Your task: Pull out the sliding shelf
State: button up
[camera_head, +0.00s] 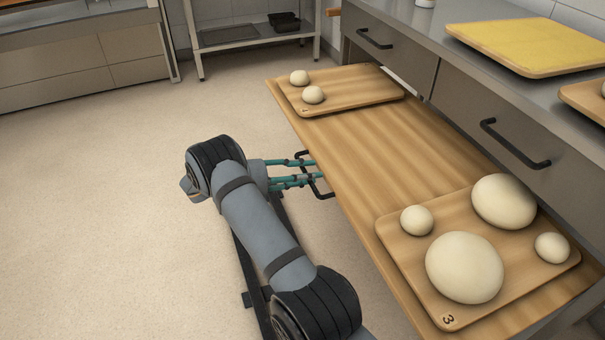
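The sliding shelf (385,150) is a wide wooden board standing well out from under the counter drawers. A dark bar handle (323,193) is on its left edge. My gripper (314,170), with teal fingers, is at this handle, reaching it from the left. The fingertips overlap the handle in the picture; I cannot tell whether they are closed on it. On the shelf lie a wooden board marked 3 (392,236) with several dough balls at the near end, and another board (362,87) with two small dough balls (313,95) at the far end.
Grey drawers with dark handles (515,145) line the counter on the right. A yellow-topped board (530,45) lies on the countertop. A metal rack (250,40) stands at the back. Open floor (100,200) lies left of my arm.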

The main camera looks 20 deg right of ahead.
jog(key=v, duration=1.2)
jog(key=x, duration=1.2)
jog(key=shift+d, duration=0.2)
